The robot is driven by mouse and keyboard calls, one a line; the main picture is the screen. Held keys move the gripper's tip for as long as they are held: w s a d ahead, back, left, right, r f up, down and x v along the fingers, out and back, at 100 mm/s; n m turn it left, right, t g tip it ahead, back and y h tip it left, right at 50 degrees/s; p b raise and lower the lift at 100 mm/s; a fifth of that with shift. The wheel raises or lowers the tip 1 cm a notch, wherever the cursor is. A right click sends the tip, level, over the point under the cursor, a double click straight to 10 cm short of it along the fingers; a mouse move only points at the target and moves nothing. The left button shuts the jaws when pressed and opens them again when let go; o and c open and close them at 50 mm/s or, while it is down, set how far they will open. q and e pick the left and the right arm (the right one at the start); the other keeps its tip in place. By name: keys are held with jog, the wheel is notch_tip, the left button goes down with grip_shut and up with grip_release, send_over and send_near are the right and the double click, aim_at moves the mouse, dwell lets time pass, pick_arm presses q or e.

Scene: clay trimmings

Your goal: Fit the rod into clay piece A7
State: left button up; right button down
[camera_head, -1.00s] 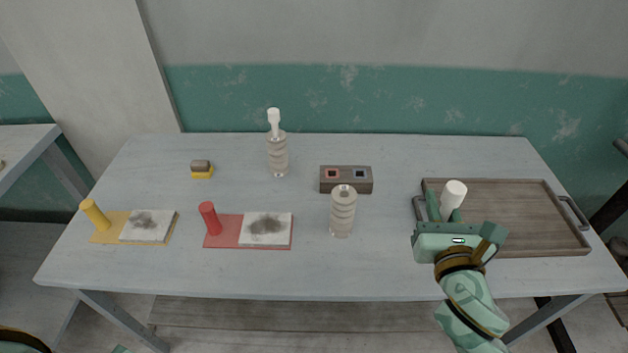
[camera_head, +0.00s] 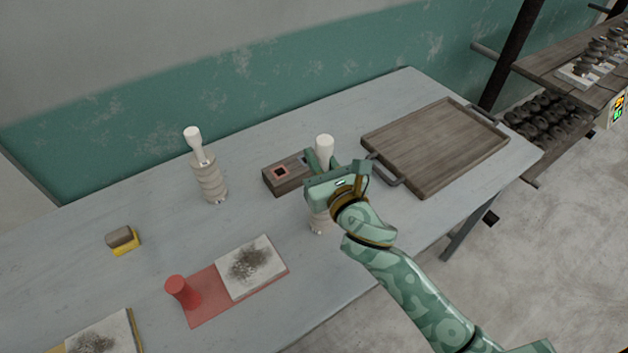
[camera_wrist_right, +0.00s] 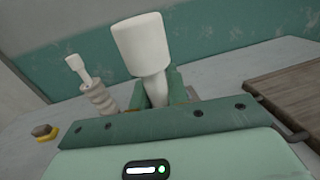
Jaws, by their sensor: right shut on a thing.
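My right gripper (camera_head: 322,168) is shut on a white rod (camera_head: 324,147) with a wide head, held about upright. In the right wrist view the rod (camera_wrist_right: 140,45) stands between the fingers. A ribbed beige clay piece (camera_head: 318,223) stands directly below the gripper in the head view, mostly hidden by it. I cannot tell whether the rod's lower end touches it. Another ribbed clay piece (camera_head: 209,181) stands at the back left with a second white rod (camera_head: 194,140) upright in it. No A7 label is legible. My left gripper is out of view.
A dark block (camera_head: 284,175) with square insets lies behind the gripper, partly covered. An empty wooden tray (camera_head: 430,150) lies to the right. A red mat (camera_head: 208,298) with a smudged white tile and a small yellow-and-brown block (camera_head: 122,240) are at left.

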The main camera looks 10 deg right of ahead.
notch_tip(320, 180, down, 5)
jog(key=shift+a+f+b, duration=0.1)
jog(key=shift+b, duration=1.15)
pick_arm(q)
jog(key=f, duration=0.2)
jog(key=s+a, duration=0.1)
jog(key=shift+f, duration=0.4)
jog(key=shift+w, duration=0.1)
pick_arm(e)
jog(key=shift+r, duration=0.25)
